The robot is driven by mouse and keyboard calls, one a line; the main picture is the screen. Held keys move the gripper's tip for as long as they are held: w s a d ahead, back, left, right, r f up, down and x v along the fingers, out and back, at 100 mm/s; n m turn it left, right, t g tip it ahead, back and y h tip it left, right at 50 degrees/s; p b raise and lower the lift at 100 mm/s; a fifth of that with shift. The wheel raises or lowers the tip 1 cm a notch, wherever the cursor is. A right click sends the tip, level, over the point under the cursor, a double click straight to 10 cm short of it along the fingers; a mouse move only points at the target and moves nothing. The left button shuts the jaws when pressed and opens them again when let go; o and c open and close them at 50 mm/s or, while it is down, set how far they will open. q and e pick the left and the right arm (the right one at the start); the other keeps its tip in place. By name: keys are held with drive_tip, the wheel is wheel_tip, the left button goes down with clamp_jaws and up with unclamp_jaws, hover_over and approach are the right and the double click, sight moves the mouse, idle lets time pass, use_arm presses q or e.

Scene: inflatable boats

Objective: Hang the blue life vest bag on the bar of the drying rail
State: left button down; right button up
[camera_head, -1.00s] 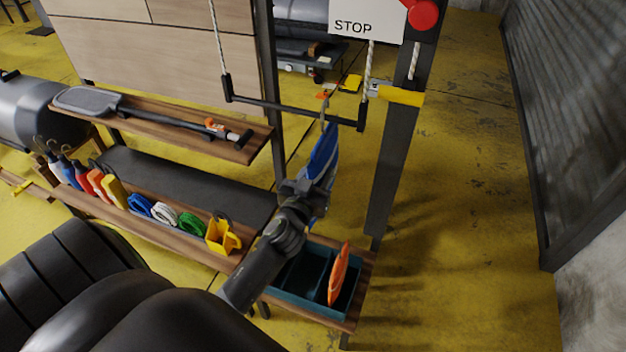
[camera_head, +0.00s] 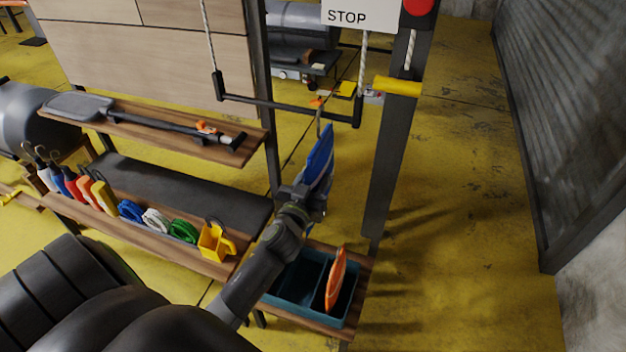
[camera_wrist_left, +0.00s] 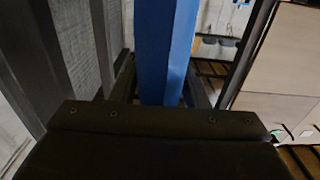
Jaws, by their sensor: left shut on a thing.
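The blue life vest bag (camera_head: 319,158) is held upright in my left gripper (camera_head: 305,197), which is shut on it. A hook or strap (camera_head: 319,122) rises from the bag's top, close to the bar in the picture; I cannot tell whether it touches. The dark bar of the drying rail (camera_head: 290,108) hangs level on two white ropes. In the left wrist view the bag (camera_wrist_left: 165,50) stands between the fingers (camera_wrist_left: 160,100), and its top is out of frame. My right gripper is not in view.
A teal bin (camera_head: 290,282) with an orange bag (camera_head: 336,278) stands below my left gripper. A dark post (camera_head: 388,170) with a yellow peg (camera_head: 398,86) rises right of the rail. Shelves at left hold a paddle (camera_head: 150,120) and coloured ropes (camera_head: 155,218). Floor at right is clear.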

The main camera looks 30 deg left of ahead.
use_arm(q)
drive_tip(key=c, duration=0.8)
unclamp_jaws()
drive_tip(key=shift+r, duration=0.1)
drive_tip(key=shift+o, duration=0.4)
drive_tip(key=shift+s, duration=0.15)
drive_tip(key=b+v, duration=0.1)
drive_tip(key=v, duration=1.6)
drive_tip(key=shift+b, duration=0.3)
